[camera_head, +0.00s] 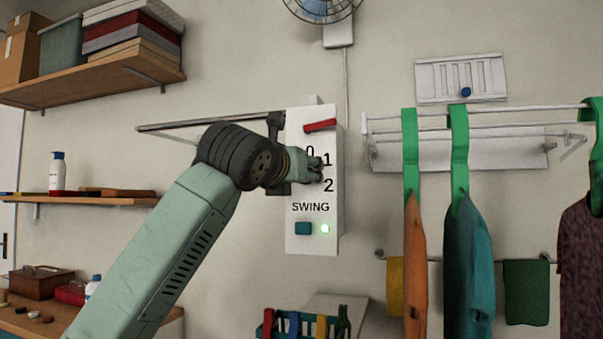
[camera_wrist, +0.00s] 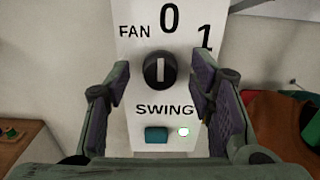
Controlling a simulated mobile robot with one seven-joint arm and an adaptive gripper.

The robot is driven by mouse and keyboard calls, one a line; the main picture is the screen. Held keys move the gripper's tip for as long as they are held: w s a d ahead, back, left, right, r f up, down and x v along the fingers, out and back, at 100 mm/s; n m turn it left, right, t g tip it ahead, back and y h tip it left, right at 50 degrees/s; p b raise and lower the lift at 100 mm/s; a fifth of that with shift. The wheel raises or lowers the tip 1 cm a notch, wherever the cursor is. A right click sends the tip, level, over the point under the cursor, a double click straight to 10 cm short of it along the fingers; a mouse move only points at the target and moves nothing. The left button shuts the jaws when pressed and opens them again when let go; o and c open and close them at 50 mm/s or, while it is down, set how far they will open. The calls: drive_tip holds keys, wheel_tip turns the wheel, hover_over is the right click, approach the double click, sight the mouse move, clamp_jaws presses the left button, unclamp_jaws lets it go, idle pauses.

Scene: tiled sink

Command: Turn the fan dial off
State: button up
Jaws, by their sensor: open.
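The fan dial (camera_wrist: 160,69) is a round black knob with a white upright mark, on a white control panel (camera_head: 314,245). In the wrist view it sits below the 0, between the word FAN and the 1. The mark stands upright, roughly toward the 0. My gripper (camera_head: 314,168) is at the panel face and covers the dial in the head view. In the wrist view my gripper (camera_wrist: 163,72) is open, one finger on each side of the dial, with gaps visible. The fan (camera_head: 318,10) is at the top, partly cut off.
Below the dial are a teal SWING button (camera_wrist: 156,134) and a lit green light (camera_wrist: 183,132). A red bar (camera_head: 320,126) is on the panel's top. A drying rack (camera_head: 465,135) with hanging clothes is right; shelves (camera_head: 95,75) are left.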

drive_tip(key=v, duration=1.1)
